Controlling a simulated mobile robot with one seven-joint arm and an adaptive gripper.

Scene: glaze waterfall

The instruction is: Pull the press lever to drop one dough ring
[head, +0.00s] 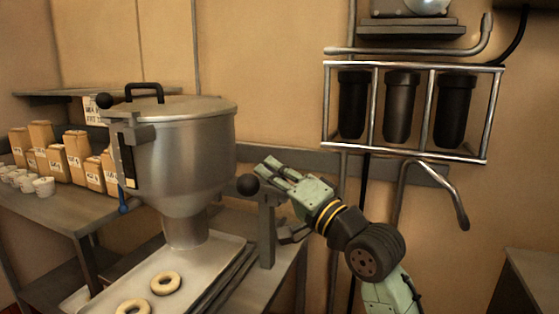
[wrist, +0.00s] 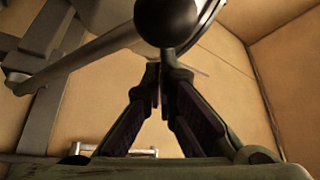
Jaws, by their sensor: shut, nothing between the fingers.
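The steel dough press (head: 185,150) stands on a bench, its spout above a tray (head: 215,262). A black ball knob (head: 248,184) shows at the press's right side, beside a grey upright post (head: 266,232). Another black knob (head: 104,101) is at the press's upper left. I cannot tell for certain which belongs to the press lever. My gripper (head: 263,169) is shut and empty, close above and right of the right knob. In the wrist view, a black ball (wrist: 170,20) lies just beyond the shut fingertips (wrist: 160,68); contact is unclear. Two dough rings (head: 165,283) (head: 133,307) lie on the tray.
Paper bags (head: 75,155) and white cups (head: 42,187) stand on the left shelf. A metal rack with black canisters (head: 402,105) hangs on the right wall, with a bent pipe (head: 440,180) below it. Open space lies right of my arm.

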